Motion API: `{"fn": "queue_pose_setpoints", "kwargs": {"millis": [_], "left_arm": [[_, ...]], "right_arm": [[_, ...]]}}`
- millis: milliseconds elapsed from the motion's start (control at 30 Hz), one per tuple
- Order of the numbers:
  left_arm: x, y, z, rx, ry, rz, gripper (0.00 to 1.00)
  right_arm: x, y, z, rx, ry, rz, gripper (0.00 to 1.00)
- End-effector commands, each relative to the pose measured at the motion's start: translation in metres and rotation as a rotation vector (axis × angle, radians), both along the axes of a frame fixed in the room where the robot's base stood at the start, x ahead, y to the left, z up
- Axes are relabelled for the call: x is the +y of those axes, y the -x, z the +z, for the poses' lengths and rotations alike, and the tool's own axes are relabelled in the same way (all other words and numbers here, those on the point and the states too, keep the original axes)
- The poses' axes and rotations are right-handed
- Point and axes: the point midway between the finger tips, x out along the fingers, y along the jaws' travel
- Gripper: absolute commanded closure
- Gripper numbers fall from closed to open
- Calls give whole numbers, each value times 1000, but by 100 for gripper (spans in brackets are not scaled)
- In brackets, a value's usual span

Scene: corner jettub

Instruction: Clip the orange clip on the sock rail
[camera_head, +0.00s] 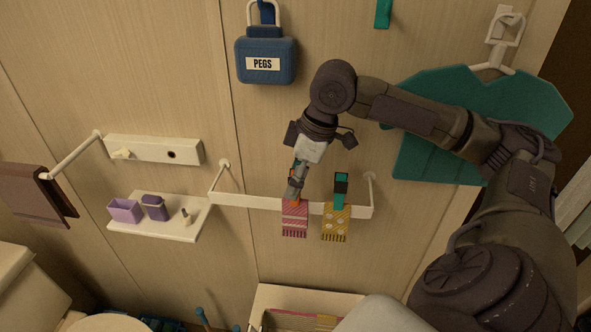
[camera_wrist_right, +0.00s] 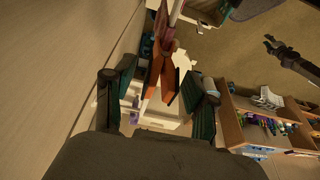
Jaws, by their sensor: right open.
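The sock rail (camera_head: 250,201) is a white bar standing off the wall on brackets. A pink striped sock (camera_head: 295,220) hangs at it, with the orange clip (camera_head: 293,203) at its top. In the right wrist view the orange clip (camera_wrist_right: 154,78) has its two legs spread at the white bar. My right gripper (camera_head: 297,182) points down just above the clip. Its jaws (camera_wrist_right: 157,76) are open, one on either side of the clip with gaps. A yellow sock (camera_head: 336,224) hangs to the right under a teal clip (camera_head: 341,188).
A shelf (camera_head: 160,226) with a purple box (camera_head: 124,211) is left of the rail. A blue PEGS bag (camera_head: 266,60) hangs above, and a teal cloth (camera_head: 425,150) hangs behind my right arm. A dark arm-like shape, possibly my left gripper (camera_wrist_right: 272,44), shows in the wrist view.

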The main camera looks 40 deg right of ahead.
Motion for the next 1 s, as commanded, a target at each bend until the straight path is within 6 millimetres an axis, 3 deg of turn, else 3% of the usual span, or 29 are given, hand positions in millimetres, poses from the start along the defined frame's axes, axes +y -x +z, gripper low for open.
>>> {"fn": "queue_pose_setpoints", "kwargs": {"millis": [267,700,1000], "left_arm": [[3,2,0,3,-3,-2,60],[0,1,0,1,0,-1,60],[0,1,0,1,0,-1,60]], "right_arm": [[-3,2,13,-3,0,-1,44],[-18,21,96,-6,-2,0,44],[-23,27,115,0,-1,0,44]]}}
